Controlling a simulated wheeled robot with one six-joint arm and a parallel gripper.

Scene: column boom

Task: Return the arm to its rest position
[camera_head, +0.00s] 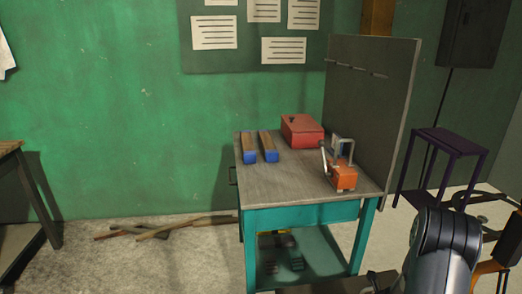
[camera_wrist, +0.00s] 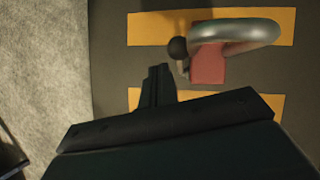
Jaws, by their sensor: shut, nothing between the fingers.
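My gripper (camera_wrist: 160,70) shows in the wrist view as dark fingers pressed together, with nothing between them. It points at a dark surface with two orange-yellow strips (camera_wrist: 205,27). Beyond the fingertips, slightly right, is a red block with a curved metallic bar (camera_wrist: 250,35) and a dark round knob (camera_wrist: 178,47). The fingers look apart from these, but the exact gap cannot be told. In the head view a dark grey rounded link of my arm (camera_head: 442,245) shows at the lower right. The gripper's fingers cannot be made out there.
A teal workbench (camera_head: 300,218) holds a red box (camera_head: 301,131), two blue-ended wooden blocks (camera_head: 258,146) and an orange device (camera_head: 342,176). A grey panel (camera_head: 370,110) rises on its right. A dark stool (camera_head: 440,150) stands further right. Wood pieces (camera_head: 165,230) lie on the floor.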

